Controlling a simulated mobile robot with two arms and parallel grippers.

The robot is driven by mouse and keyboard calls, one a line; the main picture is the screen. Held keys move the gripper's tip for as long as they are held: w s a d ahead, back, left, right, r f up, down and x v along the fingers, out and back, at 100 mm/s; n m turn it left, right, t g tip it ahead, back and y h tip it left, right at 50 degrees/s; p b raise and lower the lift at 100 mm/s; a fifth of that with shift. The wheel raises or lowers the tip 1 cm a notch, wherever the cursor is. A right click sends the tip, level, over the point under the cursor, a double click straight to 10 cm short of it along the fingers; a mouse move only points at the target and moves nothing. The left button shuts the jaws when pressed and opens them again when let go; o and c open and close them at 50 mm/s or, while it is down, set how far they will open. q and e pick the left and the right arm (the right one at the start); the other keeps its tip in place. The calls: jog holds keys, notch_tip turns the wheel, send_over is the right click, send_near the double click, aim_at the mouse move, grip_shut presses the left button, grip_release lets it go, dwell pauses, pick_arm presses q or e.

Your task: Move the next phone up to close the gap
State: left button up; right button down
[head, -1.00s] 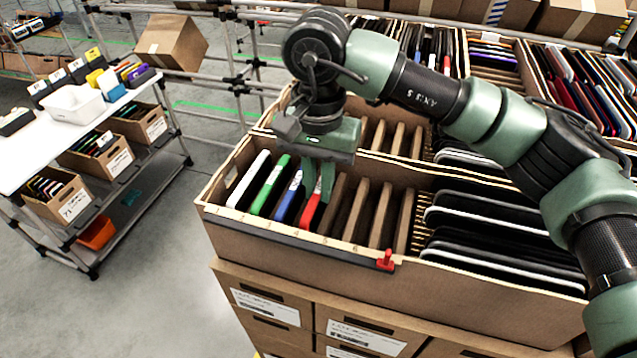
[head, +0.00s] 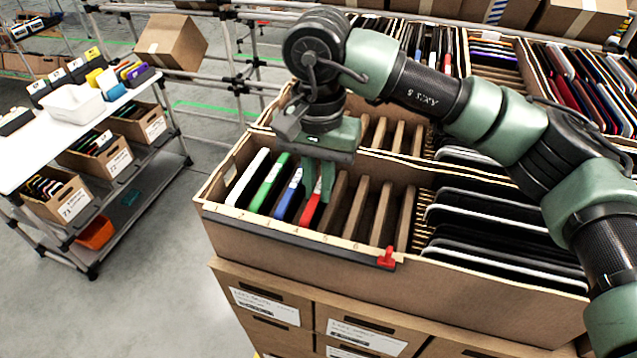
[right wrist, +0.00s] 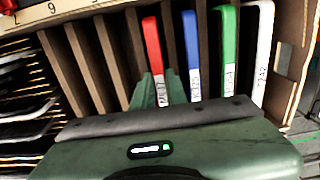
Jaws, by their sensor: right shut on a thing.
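The front carton (head: 300,237) holds a row of upright, leaning phones at its left end: white (head: 247,180), green (head: 268,185), blue (head: 288,198) and red (head: 311,208). My right gripper (head: 319,182) reaches down into the carton and is shut on the red phone. In the right wrist view its green fingers (right wrist: 164,90) stand at both sides of the red phone (right wrist: 153,52), with the blue phone (right wrist: 192,52) beside it. The red phone's lower part is hidden in the head view by the carton wall. My left gripper is not in view.
Brown dividers (head: 356,210) stand right of the red phone, with empty slots between them. Dark devices (head: 500,235) fill the carton's right part. A red clip (head: 387,258) sits on the numbered front rail. More filled cartons stand behind, and a white-topped cart (head: 55,140) stands left.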

jog(key=c, duration=1.3)
grip_release()
jog(key=shift+c, duration=0.2)
jog(key=shift+r, duration=0.5)
notch_tip(320, 180, up, 7)
jog(key=shift+f+b, duration=0.1)
jog(key=shift+b, duration=0.75)
notch_tip(320, 180, up, 7)
jog(key=p, duration=0.5)
